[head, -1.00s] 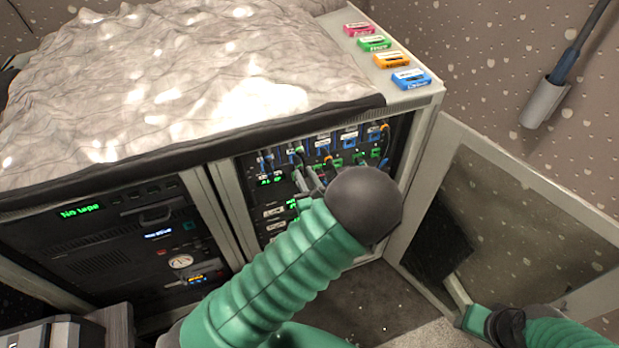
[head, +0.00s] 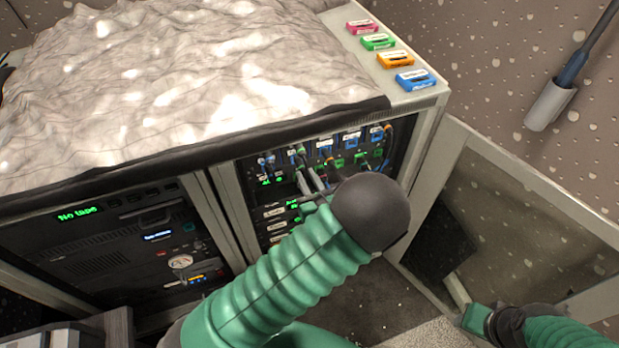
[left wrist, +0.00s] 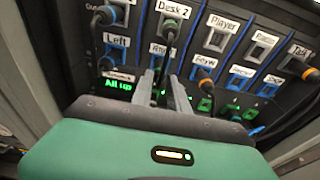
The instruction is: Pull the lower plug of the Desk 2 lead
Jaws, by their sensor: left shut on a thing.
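The Desk 2 label (left wrist: 173,11) shows in the left wrist view over a socket with the upper end of a dark lead (left wrist: 169,40). The lead runs down between the fingers of my left gripper (left wrist: 163,88). The gripper is shut there on what looks like its lower plug, which the fingers mostly hide. In the head view my left gripper (head: 311,184) reaches into the right bay of the rack, and my wrist covers part of the panel. My right gripper (head: 459,290) is low at the right, by the open cabinet door; its jaws are unclear.
The open glass door (head: 510,215) stands right of the rack. Coloured cassettes (head: 391,60) lie on top beside a crumpled sheet (head: 170,75).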

